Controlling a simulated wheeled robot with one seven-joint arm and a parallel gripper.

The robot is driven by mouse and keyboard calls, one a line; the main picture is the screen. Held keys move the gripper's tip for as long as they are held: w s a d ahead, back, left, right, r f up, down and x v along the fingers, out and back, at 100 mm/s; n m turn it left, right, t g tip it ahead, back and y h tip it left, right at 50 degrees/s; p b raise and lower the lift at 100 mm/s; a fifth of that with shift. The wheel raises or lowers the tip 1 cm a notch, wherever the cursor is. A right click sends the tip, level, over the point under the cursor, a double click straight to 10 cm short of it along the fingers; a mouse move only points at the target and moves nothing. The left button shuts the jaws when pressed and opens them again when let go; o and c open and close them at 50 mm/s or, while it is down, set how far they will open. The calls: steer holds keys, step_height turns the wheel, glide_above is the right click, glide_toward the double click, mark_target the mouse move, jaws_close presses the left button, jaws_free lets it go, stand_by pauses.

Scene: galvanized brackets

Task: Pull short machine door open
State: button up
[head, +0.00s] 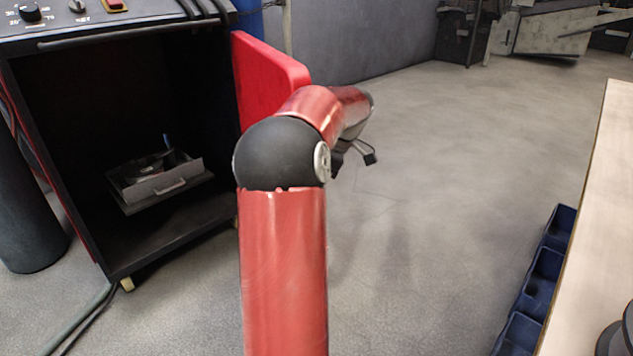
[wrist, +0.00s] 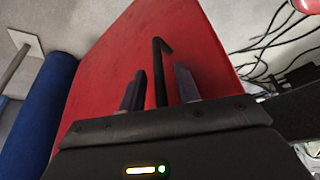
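The short machine (head: 125,150) stands at the left in the head view, its dark inside exposed. Its red door (head: 265,75) is swung out to the right side of the opening, partly behind my arm. In the wrist view the red door (wrist: 120,60) fills the middle, with a dark bar-shaped handle (wrist: 161,75) on it. My gripper (wrist: 160,88) has its two fingers apart, one on each side of the handle, with gaps showing between. I cannot tell whether either finger touches it.
A small metal drawer box (head: 155,180) sits inside the machine. A wooden-topped table (head: 590,220) with blue bins (head: 540,280) stands at the right. A blue cylinder (wrist: 48,105) is left of the door. The grey floor between machine and table is clear.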

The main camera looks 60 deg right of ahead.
steer(key=p+v, duration=0.1)
steer(key=v, duration=0.6)
steer(key=shift+r+p, duration=0.35)
steer(key=shift+p, duration=0.05)
steer(key=shift+s+d, duration=0.1)
steer(key=shift+c, duration=0.4)
